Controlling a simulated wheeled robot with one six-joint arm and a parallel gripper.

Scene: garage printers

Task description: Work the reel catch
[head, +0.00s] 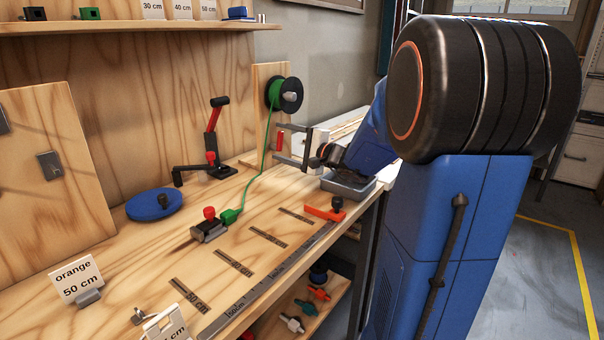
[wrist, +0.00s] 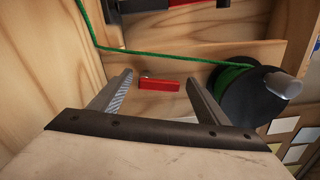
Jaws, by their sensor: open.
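A red bar, which looks like the reel catch (head: 279,141), sits on the upright wooden board beside and below the reel. In the wrist view the red bar (wrist: 158,85) lies between the fingertips, crosswise to them, at the board. The green reel (head: 284,94) with black flange is mounted on that board; it shows at the right of the wrist view (wrist: 250,98). My gripper (head: 277,142) is open, its two fingers pointing at the board. It also shows in the wrist view (wrist: 159,79). I cannot tell whether the fingers touch the bar.
A green line (head: 259,165) runs from the reel to a green plug at a grey block with a red knob (head: 209,212). A red-black lever (head: 214,120), blue disc (head: 154,205), orange handle (head: 325,213) and grey tray (head: 348,186) are on the bench.

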